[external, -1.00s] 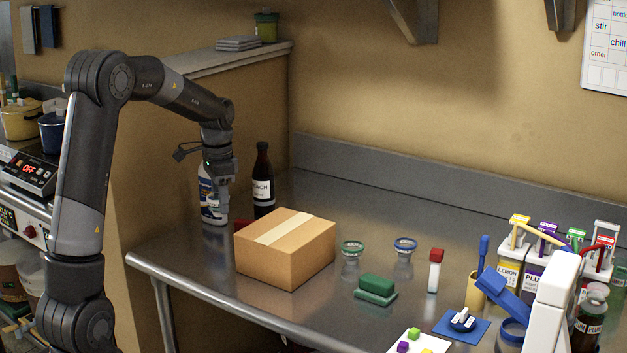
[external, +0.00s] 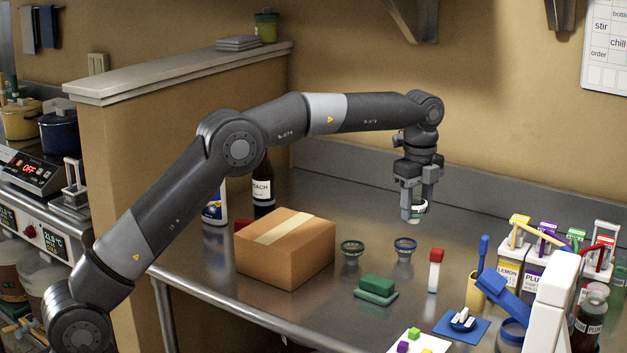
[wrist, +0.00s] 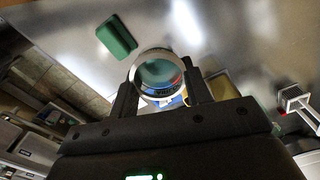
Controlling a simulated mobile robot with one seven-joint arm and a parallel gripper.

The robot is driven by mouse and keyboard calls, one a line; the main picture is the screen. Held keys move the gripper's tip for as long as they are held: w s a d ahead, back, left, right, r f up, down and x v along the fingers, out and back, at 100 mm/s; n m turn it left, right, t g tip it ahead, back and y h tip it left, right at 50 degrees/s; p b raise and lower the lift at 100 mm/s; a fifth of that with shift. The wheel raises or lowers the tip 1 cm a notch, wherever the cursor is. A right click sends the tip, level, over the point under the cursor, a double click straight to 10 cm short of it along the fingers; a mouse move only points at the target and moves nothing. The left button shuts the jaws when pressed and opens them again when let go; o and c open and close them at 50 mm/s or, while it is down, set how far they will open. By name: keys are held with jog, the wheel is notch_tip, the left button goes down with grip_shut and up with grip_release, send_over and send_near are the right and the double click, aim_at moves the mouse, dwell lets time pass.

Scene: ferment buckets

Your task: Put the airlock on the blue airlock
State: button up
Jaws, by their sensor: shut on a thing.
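My gripper (external: 413,196) points down over the counter, shut on a small, round, clear airlock (external: 416,213). In the wrist view the held airlock (wrist: 158,77) shows as a ring with a pale rim and a teal inside, between the two fingers. I cannot make out the blue airlock in the wrist view.
A cardboard box (external: 285,250) stands left of the airlocks. A green sponge (external: 377,286) lies in front, and a red-capped white shaker (external: 435,270) stands to the right. Labelled containers (external: 510,275) and a yellow cup (external: 475,290) crowd the right side. The counter behind is clear.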

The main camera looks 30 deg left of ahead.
jog(key=shift+s+d+m, duration=0.15)
jog(key=shift+d+m, duration=0.15)
jog(key=shift+d, duration=0.45)
jog(key=shift+d+f, duration=0.1)
jog(key=shift+f, duration=0.05)
send_near(405, 251)
jog(key=w, duration=0.2)
jog(key=shift+f, duration=2.45)
jog(key=shift+f, duration=0.45)
jog(key=o, duration=1)
jog(key=shift+c, duration=0.2)
